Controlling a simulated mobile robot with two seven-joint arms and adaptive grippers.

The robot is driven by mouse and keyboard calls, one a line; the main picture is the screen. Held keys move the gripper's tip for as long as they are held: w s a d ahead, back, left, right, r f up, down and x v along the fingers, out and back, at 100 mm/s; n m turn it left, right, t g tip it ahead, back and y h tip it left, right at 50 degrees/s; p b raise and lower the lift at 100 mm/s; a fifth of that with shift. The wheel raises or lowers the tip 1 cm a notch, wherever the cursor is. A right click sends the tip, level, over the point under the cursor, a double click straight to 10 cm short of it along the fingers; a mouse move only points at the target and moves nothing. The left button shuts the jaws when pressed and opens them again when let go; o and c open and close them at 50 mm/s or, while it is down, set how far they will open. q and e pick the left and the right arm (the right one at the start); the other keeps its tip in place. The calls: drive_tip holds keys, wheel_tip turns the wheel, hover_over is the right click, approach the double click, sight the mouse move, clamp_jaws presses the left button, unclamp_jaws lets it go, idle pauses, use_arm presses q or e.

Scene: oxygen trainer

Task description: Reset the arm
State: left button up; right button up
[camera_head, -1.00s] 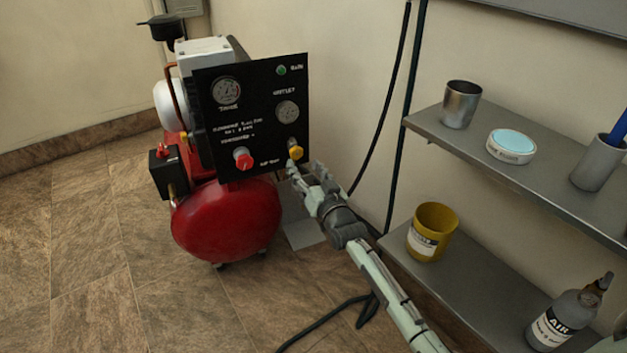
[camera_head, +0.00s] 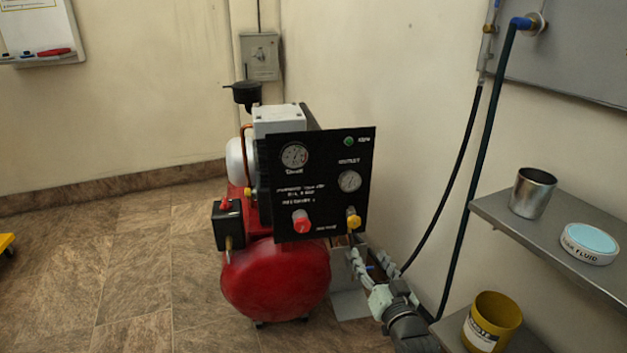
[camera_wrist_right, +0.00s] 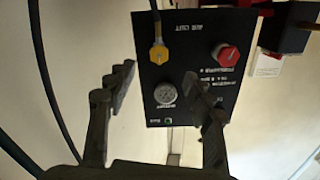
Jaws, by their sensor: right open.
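My right gripper (camera_head: 372,270) is low beside the lower right corner of the black control panel (camera_head: 330,205) on the red compressor (camera_head: 275,282). Its fingers are spread, with nothing between them. The right wrist view shows both open fingers (camera_wrist_right: 158,92) in front of the panel (camera_wrist_right: 190,65), which appears upside down. The yellow knob (camera_head: 353,221) is just above the gripper, apart from it. The red knob (camera_head: 301,222) is farther left. Two round gauges and a green light (camera_head: 348,141) are on the panel. My left gripper is not in view.
Shelves (camera_head: 545,245) stand on the right, with a metal cup (camera_head: 532,193), a tub labelled fluid (camera_head: 589,244) and a yellow cup (camera_head: 490,322). Dark hoses (camera_head: 480,150) hang along the wall. Floor on the left is mostly clear.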

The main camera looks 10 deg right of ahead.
drive_tip(key=s+f+n+g+p, duration=0.3)
drive_tip(key=s+f+g, duration=0.5)
drive_tip(key=s+f, duration=0.55)
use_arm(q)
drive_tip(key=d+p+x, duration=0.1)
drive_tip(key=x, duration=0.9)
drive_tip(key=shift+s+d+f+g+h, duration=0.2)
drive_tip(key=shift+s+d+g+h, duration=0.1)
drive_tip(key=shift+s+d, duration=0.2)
use_arm(e)
drive_tip(key=s+d+g+h, duration=0.1)
drive_tip(key=s+d+g, duration=0.1)
drive_tip(key=s, duration=0.7)
drive_tip(key=s+d+f+n+g+h, duration=0.1)
drive_tip(key=s+g, duration=0.3)
drive_tip(key=s, duration=0.6)
drive_tip(key=shift+d+g, duration=0.4)
drive_tip(key=shift+d, duration=0.05)
drive_tip(key=shift+f, duration=0.1)
